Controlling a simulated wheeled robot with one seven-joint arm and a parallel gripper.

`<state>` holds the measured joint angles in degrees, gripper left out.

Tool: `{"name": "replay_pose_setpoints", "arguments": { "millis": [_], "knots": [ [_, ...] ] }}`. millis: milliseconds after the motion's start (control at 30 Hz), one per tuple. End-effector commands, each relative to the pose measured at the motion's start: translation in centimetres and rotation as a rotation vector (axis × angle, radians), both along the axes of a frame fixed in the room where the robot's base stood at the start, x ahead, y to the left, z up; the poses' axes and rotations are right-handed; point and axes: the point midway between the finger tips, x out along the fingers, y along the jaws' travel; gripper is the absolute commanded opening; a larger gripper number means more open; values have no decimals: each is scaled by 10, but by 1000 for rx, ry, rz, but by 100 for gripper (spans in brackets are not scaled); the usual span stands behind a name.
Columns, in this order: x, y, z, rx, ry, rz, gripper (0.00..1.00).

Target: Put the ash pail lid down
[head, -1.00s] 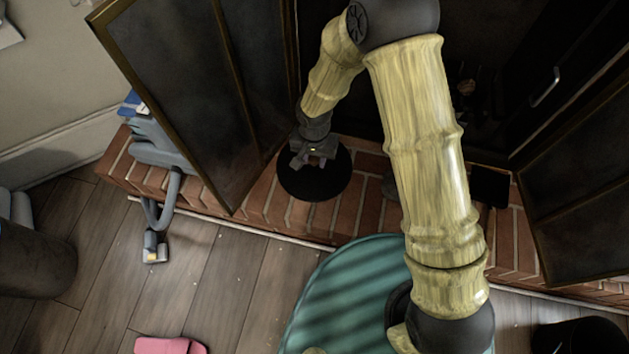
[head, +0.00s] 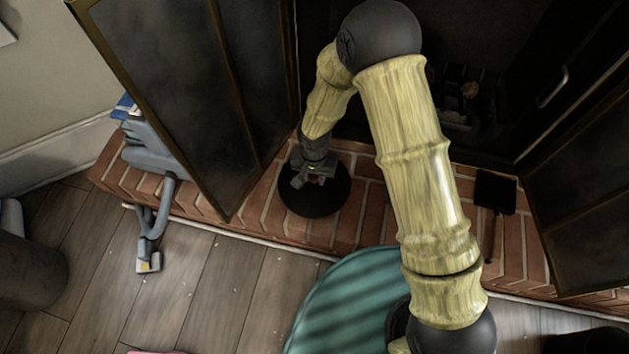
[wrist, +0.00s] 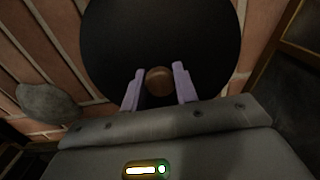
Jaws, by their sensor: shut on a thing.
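The ash pail lid is a round black disc (head: 325,197) at the brick hearth in the head view, beside the left screen door. In the wrist view the lid (wrist: 160,45) fills the upper middle, with a brown round knob (wrist: 159,80) at its near part. My gripper (head: 313,178) is above the lid, its fingers on either side of the knob in the wrist view (wrist: 158,88). It is shut on the lid's knob. Whether the lid touches the bricks cannot be told. The pail itself is not clearly visible.
The brick hearth (head: 255,215) runs across the view. A dark screen door (head: 190,90) stands close on the left, another (head: 590,190) on the right. A black shovel (head: 495,192) lies right of my arm. A grey-blue device (head: 155,150) sits at the hearth's left end.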

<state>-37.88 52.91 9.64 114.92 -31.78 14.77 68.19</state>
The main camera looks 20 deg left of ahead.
Motion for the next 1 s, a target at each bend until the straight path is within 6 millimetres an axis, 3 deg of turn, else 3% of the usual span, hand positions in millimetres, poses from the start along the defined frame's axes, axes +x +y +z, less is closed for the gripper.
{"name": "replay_pose_setpoints", "arguments": {
  "millis": [33,133,567,600,700,1000],
  "knots": [
    [0,0,-16,0,1,1,3],
    [0,0,-27,1,0,0,3],
    [1,0,-31,1,-1,-2,3],
    [1,0,-31,1,0,-2,33],
    [1,0,-30,1,0,-2,51],
    [1,0,-29,1,0,-2,51]
  ]
}}
